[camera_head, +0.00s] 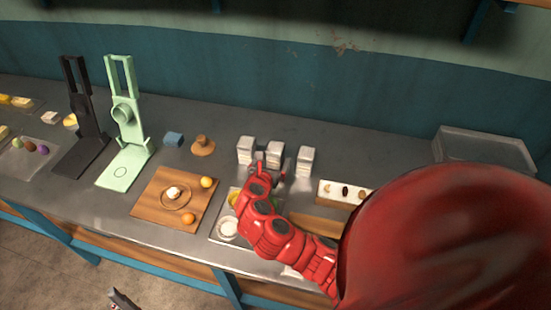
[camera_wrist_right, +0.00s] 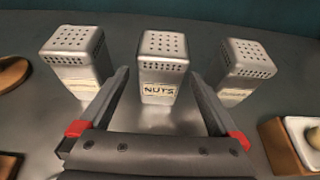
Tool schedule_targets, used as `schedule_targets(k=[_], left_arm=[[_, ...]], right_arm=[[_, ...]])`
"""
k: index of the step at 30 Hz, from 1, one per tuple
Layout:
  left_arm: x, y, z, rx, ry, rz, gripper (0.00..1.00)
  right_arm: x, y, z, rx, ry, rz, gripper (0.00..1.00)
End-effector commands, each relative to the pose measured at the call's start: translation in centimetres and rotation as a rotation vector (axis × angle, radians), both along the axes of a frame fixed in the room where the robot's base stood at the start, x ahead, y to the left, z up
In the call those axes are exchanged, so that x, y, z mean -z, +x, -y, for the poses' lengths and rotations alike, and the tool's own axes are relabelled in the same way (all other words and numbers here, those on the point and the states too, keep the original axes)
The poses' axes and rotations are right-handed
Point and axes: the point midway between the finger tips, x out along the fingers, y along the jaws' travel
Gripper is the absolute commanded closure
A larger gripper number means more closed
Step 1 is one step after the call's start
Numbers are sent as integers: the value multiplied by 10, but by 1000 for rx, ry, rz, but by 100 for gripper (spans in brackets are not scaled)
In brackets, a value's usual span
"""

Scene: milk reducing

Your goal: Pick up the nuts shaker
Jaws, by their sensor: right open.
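The nuts shaker (camera_wrist_right: 163,62) is a silver metal box with a perforated top and a label reading NUTS. It stands upright in the middle of three similar shakers, and it also shows in the head view (camera_head: 274,152). My right gripper (camera_wrist_right: 160,80) is open, one finger on each side of the nuts shaker in the picture. Nothing is held. Whether the fingers touch the shaker I cannot tell. In the head view my red right arm comes in from the right and partly hides the shaker's lower part. A dark tip at the bottom edge appears to be my left gripper (camera_head: 122,300).
Other shakers stand close on the left (camera_wrist_right: 77,58) and right (camera_wrist_right: 243,70), their labels unreadable. A wooden board (camera_head: 150,212) with round items lies left of my arm. A tray with small items (camera_head: 340,201) is to the right. Green (camera_head: 122,170) and black stands are farther left.

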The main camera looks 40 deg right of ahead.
Motion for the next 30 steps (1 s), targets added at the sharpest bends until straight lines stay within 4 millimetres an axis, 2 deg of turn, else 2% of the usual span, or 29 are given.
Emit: schedule_targets(k=[1,6,14,30], left_arm=[[12,0,0,0,0,-1,0],[15,0,0,0,0,0,0],[14,0,0,0,0,0,0],[14,0,0,0,0,0,0]], right_arm=[[10,4,7,6,2,4,3],[14,15,20,3,-1,-1,3],[13,16,21,1,-2,0,4],[13,16,21,1,-2,0,100]])
